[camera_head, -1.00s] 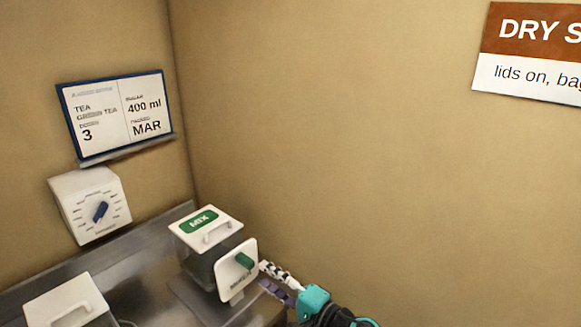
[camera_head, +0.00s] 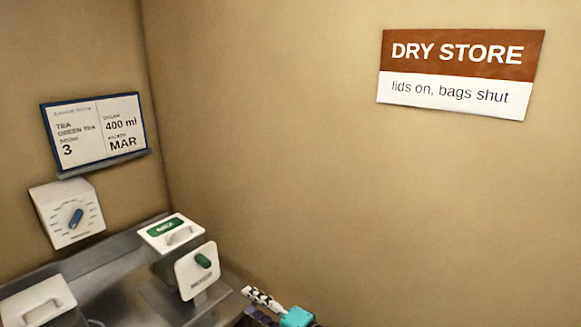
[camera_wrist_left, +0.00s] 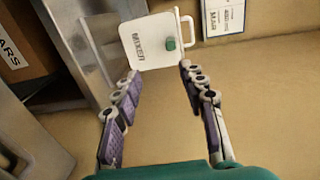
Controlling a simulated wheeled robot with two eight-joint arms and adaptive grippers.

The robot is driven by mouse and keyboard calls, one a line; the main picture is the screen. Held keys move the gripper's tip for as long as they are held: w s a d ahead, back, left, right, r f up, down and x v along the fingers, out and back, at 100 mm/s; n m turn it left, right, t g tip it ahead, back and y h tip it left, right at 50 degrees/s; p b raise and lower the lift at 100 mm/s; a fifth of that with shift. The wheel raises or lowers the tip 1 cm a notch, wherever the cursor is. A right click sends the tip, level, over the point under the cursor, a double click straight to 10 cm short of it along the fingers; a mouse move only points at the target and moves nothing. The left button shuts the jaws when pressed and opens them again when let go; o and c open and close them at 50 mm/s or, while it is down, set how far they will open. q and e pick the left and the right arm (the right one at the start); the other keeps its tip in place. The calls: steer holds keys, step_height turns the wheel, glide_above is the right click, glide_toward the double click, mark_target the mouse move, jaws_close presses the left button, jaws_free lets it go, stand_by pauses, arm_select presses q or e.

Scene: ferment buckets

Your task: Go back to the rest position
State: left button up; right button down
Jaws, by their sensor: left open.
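My left gripper (camera_head: 262,306) shows at the bottom edge of the head view, just right of the mixer's front panel. In the left wrist view my left gripper (camera_wrist_left: 157,88) has its two fingers spread wide with nothing between them. Beyond the fingertips is the white panel (camera_wrist_left: 150,42) with a green knob (camera_wrist_left: 171,44). The same panel (camera_head: 194,272) shows in the head view, in front of a bin with a white lid and green MIX label (camera_head: 166,227). The gripper is apart from the panel. My right gripper is not in view.
A second white lid with a handle (camera_head: 38,303) is at the lower left on the metal counter (camera_head: 118,283). A white dial box (camera_head: 67,214) and a card with TEA text (camera_head: 98,132) are on the left wall. A DRY STORE sign (camera_head: 458,72) hangs on the right wall.

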arm_select(q)
steer(key=s+a+f+n+g+h, duration=0.2)
steer(key=s+a+f+g+h, duration=0.35)
steer(key=a, duration=0.55)
steer(key=s+d+f+n+t+h, duration=0.1)
steer(key=s+f+n+t+h, duration=0.1)
steer(key=s+n+h, duration=0.3)
steer(key=shift+s+d+f+n+h, duration=0.45)
steer(key=shift+s+h, duration=1)
steer(key=shift+s, duration=1.9)
steer(key=shift+a+f, duration=0.15)
